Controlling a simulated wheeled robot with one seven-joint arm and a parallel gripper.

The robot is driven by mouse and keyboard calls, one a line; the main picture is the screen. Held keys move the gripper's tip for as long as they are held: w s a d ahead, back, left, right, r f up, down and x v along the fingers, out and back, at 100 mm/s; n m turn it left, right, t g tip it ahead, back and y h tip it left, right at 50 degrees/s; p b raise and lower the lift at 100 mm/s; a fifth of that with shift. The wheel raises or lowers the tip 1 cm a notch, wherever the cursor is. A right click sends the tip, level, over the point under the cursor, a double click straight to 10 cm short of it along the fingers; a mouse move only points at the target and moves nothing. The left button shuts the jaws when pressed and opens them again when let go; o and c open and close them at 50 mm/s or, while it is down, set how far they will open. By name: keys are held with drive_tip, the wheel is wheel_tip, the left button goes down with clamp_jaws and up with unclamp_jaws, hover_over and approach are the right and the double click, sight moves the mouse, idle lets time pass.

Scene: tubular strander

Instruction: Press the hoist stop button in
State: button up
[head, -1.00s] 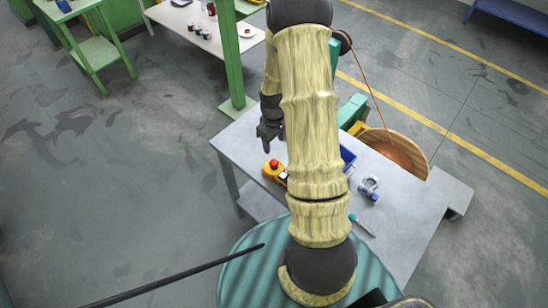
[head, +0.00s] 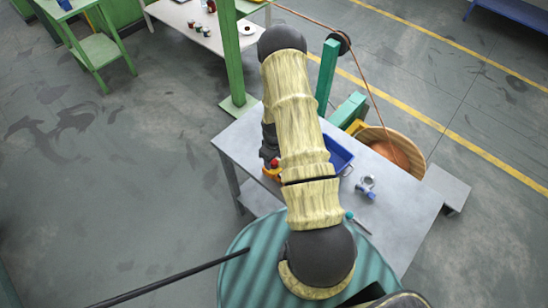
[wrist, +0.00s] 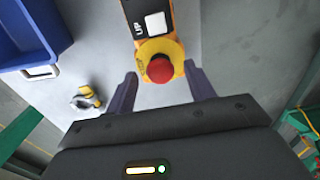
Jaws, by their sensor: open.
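The hoist stop button (wrist: 160,69) is a red mushroom head on the end of a yellow pendant (wrist: 156,46), which lies on the grey table (head: 400,205). In the wrist view a white key marked UP (wrist: 155,24) sits just beyond the button. My gripper (wrist: 161,82) is open, with one finger on each side of the button and nothing held between them. I cannot tell how high the fingers are above it. In the head view the red button (head: 274,163) shows at the table's left side, partly hidden by my arm.
A blue bin (head: 339,152) stands right of my arm; it also shows in the wrist view (wrist: 28,35). A shackle-like metal piece (head: 366,187) and a teal-handled tool (head: 357,222) lie on the table. A green post (head: 327,75) stands behind.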

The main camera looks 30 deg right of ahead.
sight(274, 162)
drive_tip(key=shift+c, duration=0.2)
clamp_jaws()
drive_tip(key=shift+f+b, duration=0.6)
drive_tip(key=shift+b, duration=0.45)
drive_tip(key=shift+s, duration=0.1)
drive_tip(key=shift+o, duration=0.2)
unclamp_jaws()
drive_tip(key=shift+r, duration=0.15)
wheel_tip(274, 162, up, 17)
drive_tip(key=b, duration=0.4)
drive_tip(key=shift+b, duration=0.4)
